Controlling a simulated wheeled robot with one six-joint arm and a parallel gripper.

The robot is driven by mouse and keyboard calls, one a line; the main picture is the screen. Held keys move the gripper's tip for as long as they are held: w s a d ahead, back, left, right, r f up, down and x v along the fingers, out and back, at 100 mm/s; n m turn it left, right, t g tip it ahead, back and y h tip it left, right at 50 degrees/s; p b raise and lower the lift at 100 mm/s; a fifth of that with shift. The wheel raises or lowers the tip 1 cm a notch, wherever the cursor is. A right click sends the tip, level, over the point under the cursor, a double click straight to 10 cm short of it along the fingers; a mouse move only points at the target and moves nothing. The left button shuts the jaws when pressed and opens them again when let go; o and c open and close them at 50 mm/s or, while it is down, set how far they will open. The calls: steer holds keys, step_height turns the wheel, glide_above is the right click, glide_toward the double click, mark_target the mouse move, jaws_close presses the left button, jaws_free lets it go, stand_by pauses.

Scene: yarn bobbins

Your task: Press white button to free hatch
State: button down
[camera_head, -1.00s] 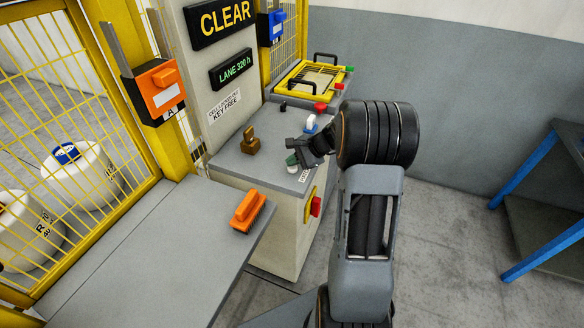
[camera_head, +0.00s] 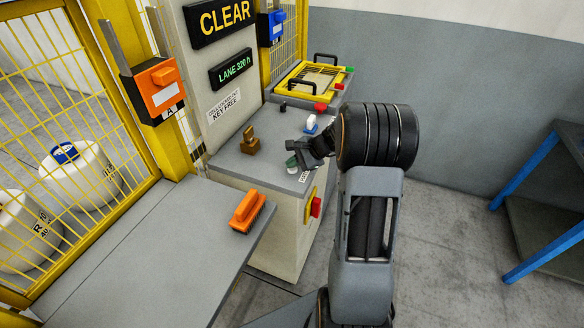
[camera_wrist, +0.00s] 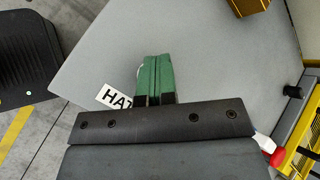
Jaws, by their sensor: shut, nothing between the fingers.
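The white button (camera_head: 292,170) sits on the grey console top (camera_head: 232,163) near its front right corner. My gripper (camera_head: 291,161) is shut and empty, its green fingertips right over the button and hiding most of it. In the wrist view the closed green fingertips (camera_wrist: 155,76) point down at the console, and only a thin white edge of the button (camera_wrist: 139,71) shows at their left. I cannot tell whether they touch it or whether it is pressed. A label reading "HAT" (camera_wrist: 115,97) lies beside it, partly covered by my gripper.
A brass key switch (camera_head: 249,143) stands left of my gripper. A white-and-blue switch (camera_head: 311,124) and a yellow-framed hatch (camera_head: 312,80) are behind. A red knob (camera_head: 316,207) is on the console's side. An orange brush (camera_head: 247,210) lies on the front table.

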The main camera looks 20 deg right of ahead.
mark_target(293, 170)
steer(key=shift+r, duration=0.1)
steer(key=shift+r+p, duration=0.65)
steer(key=shift+r, duration=0.15)
steer(key=shift+r+p, duration=1.8)
steer(key=shift+r, duration=0.7)
